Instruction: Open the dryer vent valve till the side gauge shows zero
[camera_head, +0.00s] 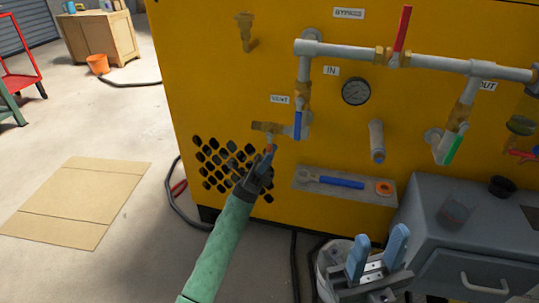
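The yellow dryer panel carries a brass vent valve (266,127) below the VENT label (280,99). A small reddish part (270,147) shows just under it, at the tips of my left gripper (266,158). I cannot tell whether the fingers touch or hold it; the gripper hides the finger gap. My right gripper (377,254) is low at the front, blue fingers apart and empty, over a pale bucket (323,272).
A red lever (402,30), blue lever (298,124) and green lever (454,150) sit on the piping. A tray (303,186) with a blue-handled wrench (335,180) is below. A grey cabinet (470,245) stands right. Cardboard (75,200) lies on the left floor.

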